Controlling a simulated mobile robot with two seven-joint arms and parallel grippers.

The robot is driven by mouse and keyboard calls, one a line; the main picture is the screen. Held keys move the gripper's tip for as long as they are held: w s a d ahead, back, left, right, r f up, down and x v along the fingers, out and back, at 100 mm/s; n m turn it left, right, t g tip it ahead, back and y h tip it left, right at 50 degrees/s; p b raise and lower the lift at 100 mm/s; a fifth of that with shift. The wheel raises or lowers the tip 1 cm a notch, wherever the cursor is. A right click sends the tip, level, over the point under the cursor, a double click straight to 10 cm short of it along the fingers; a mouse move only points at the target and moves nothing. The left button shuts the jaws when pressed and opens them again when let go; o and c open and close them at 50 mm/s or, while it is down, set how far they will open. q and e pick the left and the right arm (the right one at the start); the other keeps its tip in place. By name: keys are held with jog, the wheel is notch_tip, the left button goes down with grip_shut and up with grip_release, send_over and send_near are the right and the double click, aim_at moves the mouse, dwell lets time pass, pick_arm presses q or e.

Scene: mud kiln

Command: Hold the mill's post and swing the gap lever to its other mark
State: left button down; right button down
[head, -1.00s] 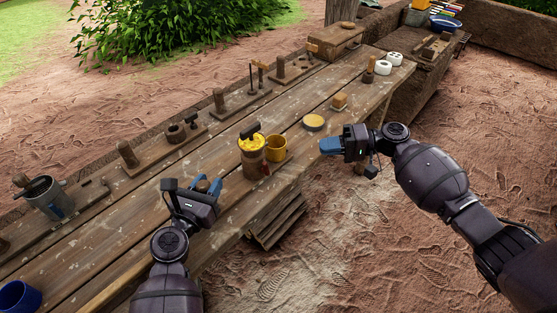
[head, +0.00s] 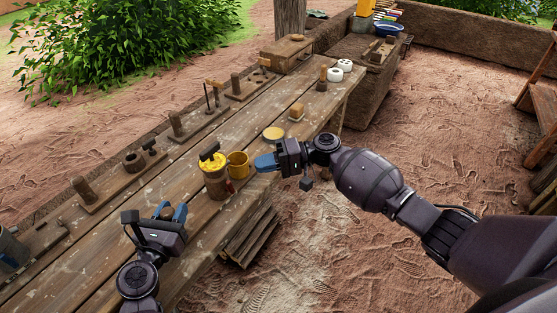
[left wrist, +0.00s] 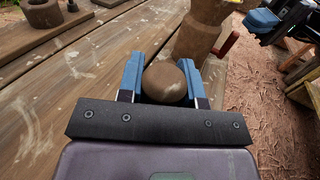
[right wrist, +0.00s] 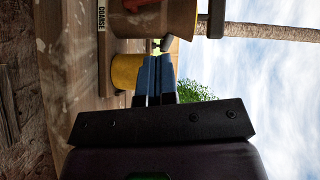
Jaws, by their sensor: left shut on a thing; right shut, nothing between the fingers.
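The mill (head: 214,178) is a brown wooden body with a yellow top and a dark crank, standing on the bench. Its post is a rounded wooden knob (left wrist: 166,84) beside the body. My left gripper (head: 173,211) is shut around this post, one blue finger on each side. The red gap lever (left wrist: 229,43) sticks out from the mill's side and shows partly in the right wrist view (right wrist: 140,4). A plate marked COARSE (right wrist: 102,20) is near it; the other mark is not visible. My right gripper (head: 265,162) is shut and empty, apart from the lever, near the yellow cup (head: 238,165).
The yellow cup stands just right of the mill, close to my right fingers. A yellow disc (head: 273,133) and a small wooden block (head: 296,112) lie further along the bench. Wooden stands (head: 128,172) line the back edge. Open ground lies right of the bench.

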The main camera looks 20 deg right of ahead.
aim_at(230, 187)
jog(key=a, duration=0.3)
jog(key=s+a, duration=0.1)
jog(key=shift+a+f, duration=0.4)
jog(key=shift+s+a+f, duration=0.15)
jog(key=shift+s+a, duration=0.4)
jog(key=shift+a, duration=0.1)
jog(key=shift+s+a+n+h, duration=0.2)
jog(key=shift+n+h, duration=0.2)
jog(key=shift+h, duration=0.1)
jog(key=n+h, duration=0.1)
jog(key=s+a+r+n+h, duration=0.1)
jog(key=h, duration=0.1)
jog(key=shift+a+t, duration=0.1)
jog(key=shift+t, duration=0.3)
jog(key=n+h, duration=0.1)
jog(key=s+a+n+t+h, duration=0.1)
jog(key=h, duration=0.1)
jog(key=shift+a+f+n+t, duration=0.1)
jog(key=shift+a+n+t, duration=0.05)
jog(key=shift+n+t, duration=0.15)
jog(key=shift+r, duration=0.8)
